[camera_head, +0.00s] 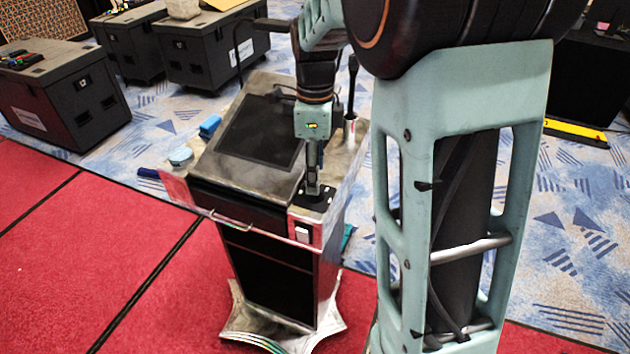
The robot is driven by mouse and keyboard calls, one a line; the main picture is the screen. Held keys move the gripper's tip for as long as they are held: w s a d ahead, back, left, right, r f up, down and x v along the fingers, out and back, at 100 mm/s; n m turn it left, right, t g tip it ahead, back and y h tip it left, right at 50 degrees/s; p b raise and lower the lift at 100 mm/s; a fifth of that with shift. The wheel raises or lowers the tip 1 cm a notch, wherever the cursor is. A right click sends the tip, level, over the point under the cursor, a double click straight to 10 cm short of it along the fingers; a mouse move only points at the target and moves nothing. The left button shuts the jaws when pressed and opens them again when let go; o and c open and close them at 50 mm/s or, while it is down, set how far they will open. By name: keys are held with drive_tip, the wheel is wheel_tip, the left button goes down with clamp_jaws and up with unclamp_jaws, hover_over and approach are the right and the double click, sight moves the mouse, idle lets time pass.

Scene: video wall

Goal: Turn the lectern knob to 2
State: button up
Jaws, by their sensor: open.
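The lectern (270,200) stands in the middle of the view, with a dark slanted screen (262,130) on its top. My gripper (313,190) points down over the right front part of the lectern top, at a small black panel (322,203). Its fingers are at or just above this panel; contact cannot be told. The gripper is open. The knob itself cannot be made out; the fingers may hide it. No knob marks or numbers are legible from here.
A thin black microphone stem (352,85) rises at the lectern's right side, close to my arm. Blue items (210,126) lie on its left edge. A handle (230,222) and a white switch (303,232) are on its front. Black cases (62,95) stand at the back left.

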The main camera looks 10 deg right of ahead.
wheel_tip(320, 180, up, 8)
idle(0.5)
